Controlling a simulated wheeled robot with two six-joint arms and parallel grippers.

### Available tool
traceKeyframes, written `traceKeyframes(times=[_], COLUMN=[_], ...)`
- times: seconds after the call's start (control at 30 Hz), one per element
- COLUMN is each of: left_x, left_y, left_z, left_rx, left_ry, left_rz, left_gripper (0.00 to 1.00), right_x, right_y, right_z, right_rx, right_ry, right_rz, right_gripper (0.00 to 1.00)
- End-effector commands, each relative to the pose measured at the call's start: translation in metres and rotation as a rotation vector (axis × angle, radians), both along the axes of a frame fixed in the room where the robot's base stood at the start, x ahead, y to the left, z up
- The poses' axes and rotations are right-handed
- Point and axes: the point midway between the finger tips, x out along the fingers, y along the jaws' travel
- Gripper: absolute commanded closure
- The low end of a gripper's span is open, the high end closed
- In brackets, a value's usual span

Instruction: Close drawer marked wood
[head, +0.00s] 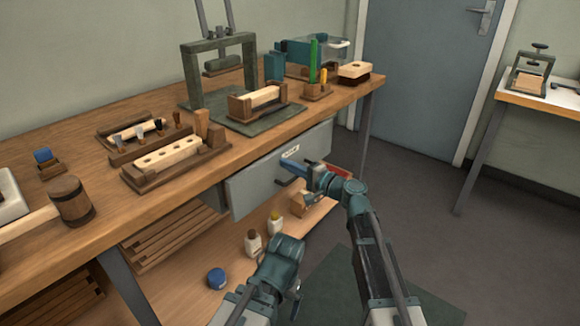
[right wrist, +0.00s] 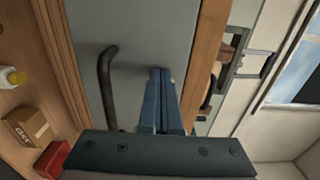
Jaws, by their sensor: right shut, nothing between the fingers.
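A grey drawer front (head: 262,184) sits under the workbench edge, with a small pale label (head: 291,151) whose writing is too small to read. It looks close to the bench edge; I cannot tell exactly how far it stands out. Its dark bar handle (head: 284,182) also shows in the right wrist view (right wrist: 105,85). My right gripper (head: 312,167) is shut and empty. Its blue fingertips (right wrist: 161,73) point at the drawer front beside the handle, at or very near the surface. My left arm shows low in the head view, but its fingers are not visible.
The wooden workbench top (head: 120,225) holds a press (head: 220,60), jigs and tools. A lower shelf holds bottles (head: 253,243), a blue-lidded jar (head: 217,278) and a cardboard box (head: 299,204). A red box (head: 336,171) is just beyond my right gripper. Open floor lies right.

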Motion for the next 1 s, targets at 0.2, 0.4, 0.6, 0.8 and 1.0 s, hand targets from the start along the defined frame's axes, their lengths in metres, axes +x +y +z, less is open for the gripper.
traceKeyframes(times=[0.2, 0.4, 0.6, 0.8, 1.0], left_x=[0.0, 0.0, 0.0, 0.0, 0.0], left_y=[0.0, 0.0, 0.0, 0.0, 0.0], left_z=[0.0, 0.0, 0.0, 0.0, 0.0], left_rx=[0.0, 0.0, 0.0, 0.0, 0.0], left_ry=[0.0, 0.0, 0.0, 0.0, 0.0], left_rz=[0.0, 0.0, 0.0, 0.0, 0.0], left_gripper=[0.0, 0.0, 0.0, 0.0, 0.0], right_x=[0.009, 0.028, 0.029, 0.028, 0.01], right_y=[0.01, 0.036, 0.039, 0.039, 0.026], right_z=[0.0, 0.0, 0.0, 0.001, 0.001], right_rx=[0.0, 0.0, 0.001, 0.003, 0.002], right_ry=[0.0, 0.0, 0.0, 0.0, 0.0], right_rz=[0.002, 0.002, 0.0, 0.0, -0.001], right_gripper=[1.0, 1.0, 1.0, 1.0, 1.0])
